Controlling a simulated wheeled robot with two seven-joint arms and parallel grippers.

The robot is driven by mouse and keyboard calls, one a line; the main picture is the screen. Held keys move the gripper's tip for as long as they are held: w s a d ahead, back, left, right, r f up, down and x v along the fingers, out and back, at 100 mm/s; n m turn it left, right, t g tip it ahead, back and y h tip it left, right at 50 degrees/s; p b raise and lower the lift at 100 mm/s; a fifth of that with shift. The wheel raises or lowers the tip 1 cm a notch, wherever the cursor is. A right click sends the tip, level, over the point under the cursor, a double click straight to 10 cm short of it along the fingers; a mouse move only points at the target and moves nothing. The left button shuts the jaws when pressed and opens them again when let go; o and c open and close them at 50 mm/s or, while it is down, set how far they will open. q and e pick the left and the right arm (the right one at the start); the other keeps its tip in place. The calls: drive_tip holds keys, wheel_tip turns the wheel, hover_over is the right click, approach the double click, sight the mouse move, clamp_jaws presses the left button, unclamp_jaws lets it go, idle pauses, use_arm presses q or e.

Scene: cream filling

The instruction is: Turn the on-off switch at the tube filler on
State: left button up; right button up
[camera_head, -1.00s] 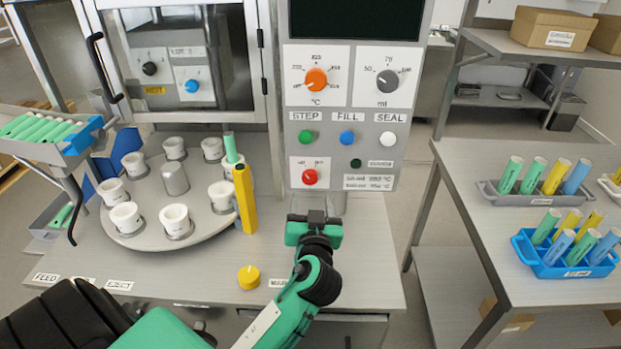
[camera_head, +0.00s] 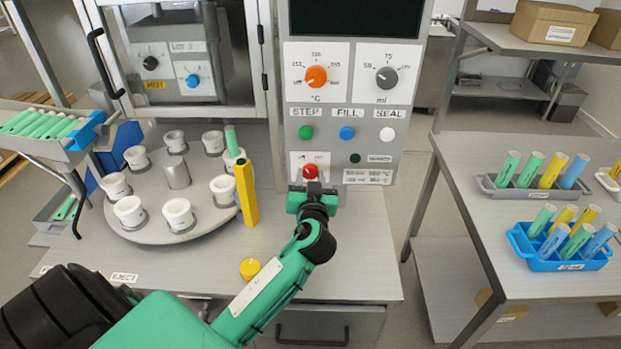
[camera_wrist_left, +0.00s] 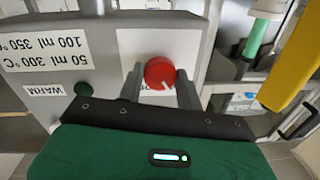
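The red on-off switch (camera_head: 310,171) is a round knob on a white plate low on the grey tube filler panel (camera_head: 346,150). The wrist view shows the knob (camera_wrist_left: 159,72) upside down, with a white mark on its edge. My left gripper (camera_head: 312,188) is in front of and just below the knob in the head view. In the wrist view its two fingers (camera_wrist_left: 160,88) are apart, one on each side of the knob. I cannot tell whether they touch it. My right gripper is not in view.
A rotary table (camera_head: 150,228) with white cups stands left, beside an upright yellow post (camera_head: 246,193). A yellow button (camera_head: 250,269) is on the bench. Green, blue and white buttons and two dials sit above the switch. Tube racks (camera_head: 565,262) stand on the right table.

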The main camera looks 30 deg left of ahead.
use_arm(q)
drive_tip(key=shift+m, duration=1.4)
drive_tip(key=m, duration=0.2)
drive_tip(key=shift+m, duration=0.4)
drive_tip(key=m+p, duration=0.1)
drive_tip(key=m, duration=0.1)
drive_tip(key=shift+a+m+t, duration=0.1)
drive_tip(key=shift+m+t, duration=0.2)
drive_tip(key=shift+m, duration=0.1)
drive_tip(key=shift+f+m+p, duration=0.1)
drive_tip(key=shift+m+p, duration=0.45)
drive_tip(key=shift+m, duration=1.45)
drive_tip(key=o, duration=1)
drive_tip(key=shift+c, duration=0.2)
drive_tip(key=shift+s, duration=0.15)
